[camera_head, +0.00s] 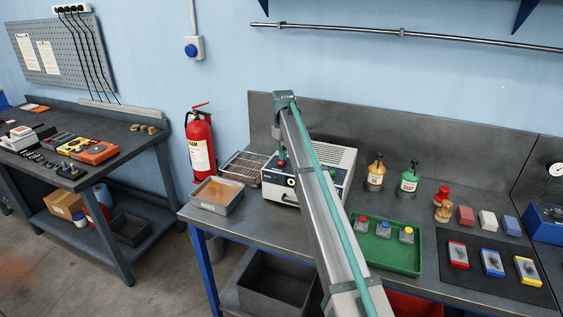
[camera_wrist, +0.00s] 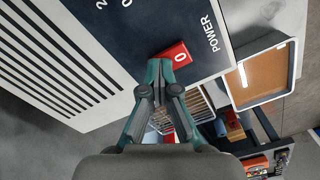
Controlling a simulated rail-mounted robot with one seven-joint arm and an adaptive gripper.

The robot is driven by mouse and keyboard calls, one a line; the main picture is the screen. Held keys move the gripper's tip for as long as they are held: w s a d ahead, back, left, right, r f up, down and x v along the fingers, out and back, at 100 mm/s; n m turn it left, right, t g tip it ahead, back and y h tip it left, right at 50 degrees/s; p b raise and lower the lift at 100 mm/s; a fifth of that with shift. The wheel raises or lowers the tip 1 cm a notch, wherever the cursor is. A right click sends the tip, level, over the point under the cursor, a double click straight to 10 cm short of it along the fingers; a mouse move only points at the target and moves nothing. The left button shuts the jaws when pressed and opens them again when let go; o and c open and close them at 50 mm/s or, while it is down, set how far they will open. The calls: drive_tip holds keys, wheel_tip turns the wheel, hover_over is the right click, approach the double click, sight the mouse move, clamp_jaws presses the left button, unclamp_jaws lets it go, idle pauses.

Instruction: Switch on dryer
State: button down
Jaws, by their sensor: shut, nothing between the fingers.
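The dryer (camera_head: 338,158) is a white vented box on the middle bench, partly hidden behind my arm. My gripper (camera_wrist: 160,68) is shut and empty. Its tips overlap the lower left edge of the red switch in the wrist view; I cannot tell whether they touch it.
A metal tray with tan contents (camera_head: 217,194) and a wire rack (camera_head: 244,165) stand left of the dryer. A red fire extinguisher (camera_head: 200,143) is behind the left end.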

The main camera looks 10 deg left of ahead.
drive_tip(key=shift+r+p, duration=1.6)
drive_tip(key=shift+r, duration=1.8)
